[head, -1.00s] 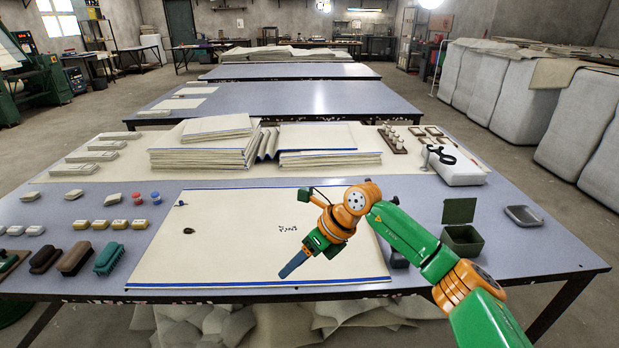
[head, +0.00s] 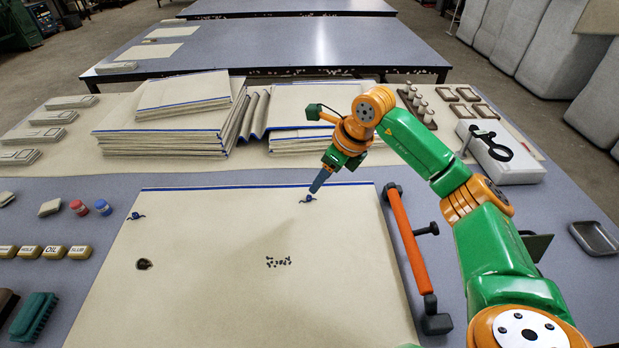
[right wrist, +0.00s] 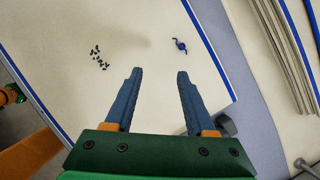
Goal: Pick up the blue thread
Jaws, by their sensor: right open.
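A small dark squiggle with a blue middle, looking like blue thread (head: 307,199), lies on the cream cloth (head: 210,290) near its far blue-striped edge. The thread also shows in the right wrist view (right wrist: 180,44), beyond the fingertips. A similar blue-and-dark bit (head: 136,216) lies near the cloth's far left corner. My right gripper (head: 318,184) points down close by the first thread; in the right wrist view its blue fingers (right wrist: 155,72) are apart with nothing between them. My left gripper is not in view.
Dark specks (head: 279,261) and a brown spot (head: 144,264) mark the cloth. An orange-handled tool (head: 408,240) lies along its right edge. Folded cloth stacks (head: 165,125) stand behind. Red and blue spools (head: 78,207) and labelled blocks (head: 54,252) are at left.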

